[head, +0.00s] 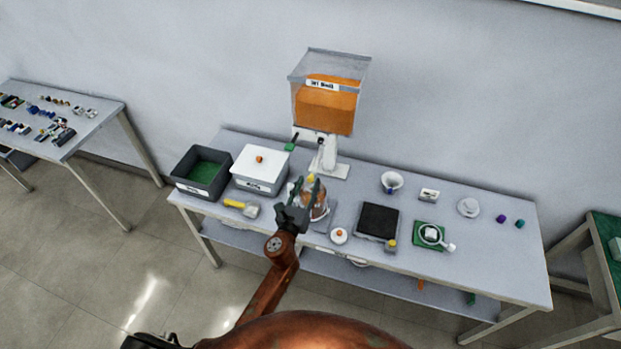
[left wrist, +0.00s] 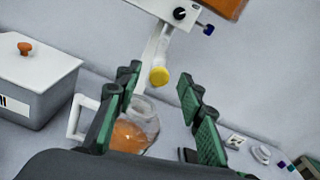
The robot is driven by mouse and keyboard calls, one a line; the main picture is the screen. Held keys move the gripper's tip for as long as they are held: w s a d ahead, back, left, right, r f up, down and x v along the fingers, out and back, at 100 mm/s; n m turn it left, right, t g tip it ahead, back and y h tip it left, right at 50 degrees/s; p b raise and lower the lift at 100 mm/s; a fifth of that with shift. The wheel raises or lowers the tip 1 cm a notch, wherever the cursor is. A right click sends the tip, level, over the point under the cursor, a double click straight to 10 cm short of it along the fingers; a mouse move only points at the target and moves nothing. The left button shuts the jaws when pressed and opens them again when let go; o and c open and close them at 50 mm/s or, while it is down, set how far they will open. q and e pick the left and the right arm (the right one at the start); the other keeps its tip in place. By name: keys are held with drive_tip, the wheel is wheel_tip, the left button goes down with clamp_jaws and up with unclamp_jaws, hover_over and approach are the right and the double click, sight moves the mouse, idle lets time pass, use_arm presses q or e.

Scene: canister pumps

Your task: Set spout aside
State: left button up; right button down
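A clear hopper with orange contents (head: 325,105) stands on a white stand (head: 328,160) at the back of the table. A yellow-ended piece (left wrist: 159,76), which may be the spout, shows below the hopper in the left wrist view. My left gripper (head: 306,187) is open, with its green-padded fingers (left wrist: 160,85) either side of the yellow end in that view; I see no contact. A clear jug (left wrist: 138,125) with orange contents and a white handle is beyond and below the fingers. In the head view the gripper partly hides the jug (head: 320,208). My right gripper is not in view.
Left of the jug are a white lidded box (head: 262,183), a dark bin with a green bottom (head: 188,185) and a yellow-handled brush (head: 240,207). To the right are a black-topped scale (head: 378,221), a white funnel-like cup (head: 391,181) and a green mat (head: 420,236). The table's right front (head: 500,255) is clear.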

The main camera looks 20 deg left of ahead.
sight(310, 181)
use_arm(q)
drive_tip(key=shift+w, duration=1.65)
clamp_jaws()
